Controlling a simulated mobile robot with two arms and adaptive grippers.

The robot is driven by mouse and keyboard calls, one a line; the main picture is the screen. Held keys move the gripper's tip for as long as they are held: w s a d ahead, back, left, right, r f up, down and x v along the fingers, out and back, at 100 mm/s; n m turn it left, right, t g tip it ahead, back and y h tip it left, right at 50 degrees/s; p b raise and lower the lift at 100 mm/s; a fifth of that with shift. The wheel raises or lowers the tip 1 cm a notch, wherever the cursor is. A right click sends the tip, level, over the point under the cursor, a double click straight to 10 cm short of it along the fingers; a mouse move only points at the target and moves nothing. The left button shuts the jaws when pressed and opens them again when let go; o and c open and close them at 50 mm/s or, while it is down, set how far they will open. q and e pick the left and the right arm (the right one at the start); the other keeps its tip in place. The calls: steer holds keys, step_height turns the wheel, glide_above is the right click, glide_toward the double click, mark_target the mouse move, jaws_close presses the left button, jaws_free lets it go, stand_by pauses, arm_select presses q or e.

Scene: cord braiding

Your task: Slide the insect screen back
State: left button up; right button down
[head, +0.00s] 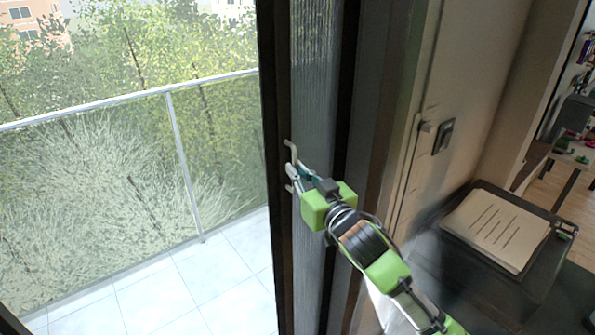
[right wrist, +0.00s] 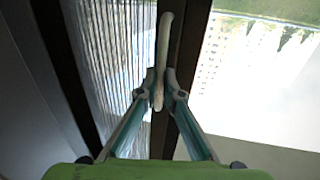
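The insect screen (head: 315,85) is a narrow grey pleated band in the head view, gathered beside a dark upright bar (head: 267,110). Its pleats also show in the right wrist view (right wrist: 112,60). A pale curved handle (head: 290,148) stands out from the bar. My right gripper (head: 299,173) is at this handle. In the right wrist view, the two fingertips (right wrist: 160,80) sit on either side of the handle (right wrist: 165,40) and appear to touch it. My left gripper is not in view.
Left of the bar the doorway is open to a tiled balcony (head: 170,295) with a glass railing (head: 182,160). Right of the screen are a wall with a dark switch (head: 443,137) and a dark box (head: 480,265) with a light lid panel (head: 497,230).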

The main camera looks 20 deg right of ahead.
mark_target(302, 153)
steer(key=shift+w+d, duration=0.3)
steer(key=shift+d, duration=0.55)
steer(key=shift+w+d, duration=0.3)
steer(key=shift+d, duration=0.5)
steer(key=shift+w+d, duration=0.3)
steer(key=shift+d, duration=0.55)
steer(key=c, duration=2.2)
jaws_free()
steer(key=shift+a, duration=0.1)
steer(key=shift+o, duration=0.2)
steer(key=s+d, duration=0.1)
steer(key=s, duration=1.1)
steer(key=shift+d, duration=0.35)
